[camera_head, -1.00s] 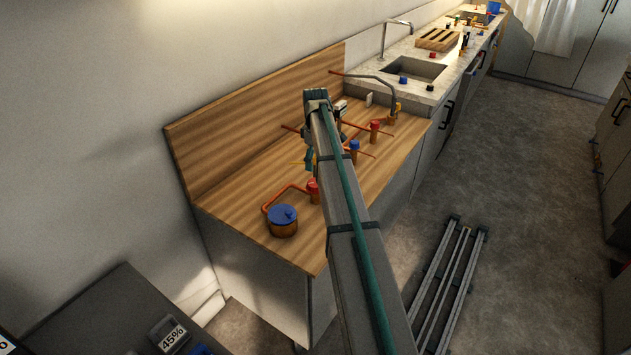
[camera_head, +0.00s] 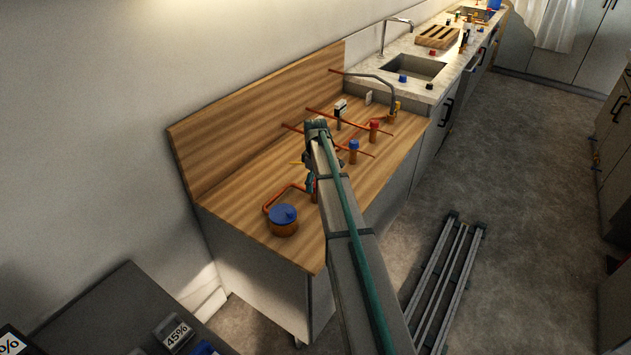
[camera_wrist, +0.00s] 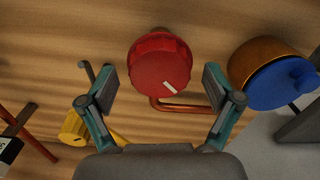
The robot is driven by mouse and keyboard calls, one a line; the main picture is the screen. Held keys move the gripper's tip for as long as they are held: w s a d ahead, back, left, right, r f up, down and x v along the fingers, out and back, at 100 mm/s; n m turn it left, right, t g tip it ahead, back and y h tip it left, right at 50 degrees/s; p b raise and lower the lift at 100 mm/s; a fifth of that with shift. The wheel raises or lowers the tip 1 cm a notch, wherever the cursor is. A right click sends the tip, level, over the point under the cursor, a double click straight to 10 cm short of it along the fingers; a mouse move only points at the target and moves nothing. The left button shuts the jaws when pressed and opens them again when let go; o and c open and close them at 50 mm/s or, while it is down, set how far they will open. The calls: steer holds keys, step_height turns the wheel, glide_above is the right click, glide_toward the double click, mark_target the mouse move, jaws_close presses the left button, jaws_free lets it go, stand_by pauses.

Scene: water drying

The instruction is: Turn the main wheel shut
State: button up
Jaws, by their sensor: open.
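A red round wheel (camera_wrist: 160,68) with a white mark on its face shows in the wrist view, at the end of a copper pipe (camera_wrist: 185,106). My gripper (camera_wrist: 160,84) is open, with one teal finger to the left of the wheel and one to the right. Both fingers look apart from it, and nothing is held. In the head view my gripper (camera_head: 310,186) is over the wooden counter, and my arm hides most or all of the red wheel there.
A copper body with a blue lid (camera_head: 283,214) stands close by; it is at right in the wrist view (camera_wrist: 284,84). A yellow fitting (camera_wrist: 74,128) is at lower left. Pipes with a blue knob (camera_head: 354,145) and a red knob (camera_head: 374,125) stand farther back on the wooden counter (camera_head: 240,185).

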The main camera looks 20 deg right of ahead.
steer(key=shift+c, duration=0.2)
steer(key=c, duration=1.1)
steer(key=m+b, duration=0.2)
steer(key=m, duration=0.2)
steer(key=shift+m, duration=0.3)
steer(key=m+b, duration=0.1)
steer(key=m, duration=0.3)
steer(key=shift+m, duration=0.3)
steer(key=shift+b, duration=0.3)
steer(key=o, duration=1.1)
